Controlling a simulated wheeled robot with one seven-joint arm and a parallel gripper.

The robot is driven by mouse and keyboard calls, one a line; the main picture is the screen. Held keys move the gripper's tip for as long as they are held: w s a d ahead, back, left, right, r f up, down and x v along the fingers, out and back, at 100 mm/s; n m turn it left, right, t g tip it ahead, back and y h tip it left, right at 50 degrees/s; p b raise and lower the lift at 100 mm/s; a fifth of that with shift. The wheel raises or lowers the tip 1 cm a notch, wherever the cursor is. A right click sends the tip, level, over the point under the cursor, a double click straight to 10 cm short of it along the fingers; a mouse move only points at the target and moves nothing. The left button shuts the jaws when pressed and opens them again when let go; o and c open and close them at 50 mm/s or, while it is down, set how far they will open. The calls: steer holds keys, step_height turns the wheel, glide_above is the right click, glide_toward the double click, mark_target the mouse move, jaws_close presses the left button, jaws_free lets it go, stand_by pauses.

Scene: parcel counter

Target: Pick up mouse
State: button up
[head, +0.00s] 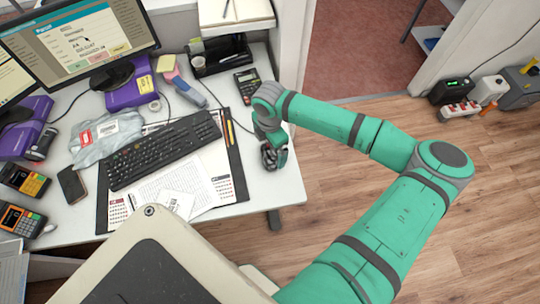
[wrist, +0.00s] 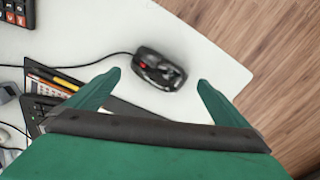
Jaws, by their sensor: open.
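A black computer mouse (wrist: 158,68) with a small red mark lies on the white desk in the wrist view. Its cable runs off to the left. My gripper (wrist: 155,84) is open above the desk, its two green fingers apart, with the mouse between and slightly beyond their tips. The mouse is not held. In the head view my gripper (head: 273,157) is over the right end of the desk, and the mouse is mostly hidden by it there.
The desk (head: 255,183) ends just right of my gripper, with wood floor beyond. A keyboard (head: 163,150) lies on a dark desk pad (head: 238,178) to the left. A calculator (head: 247,84) and black organizer (head: 222,62) stand behind. Pens (wrist: 50,80) lie near the left finger.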

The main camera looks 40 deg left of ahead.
mark_target(270, 153)
steer(key=shift+f, duration=2.25)
steer(key=c, duration=0.9)
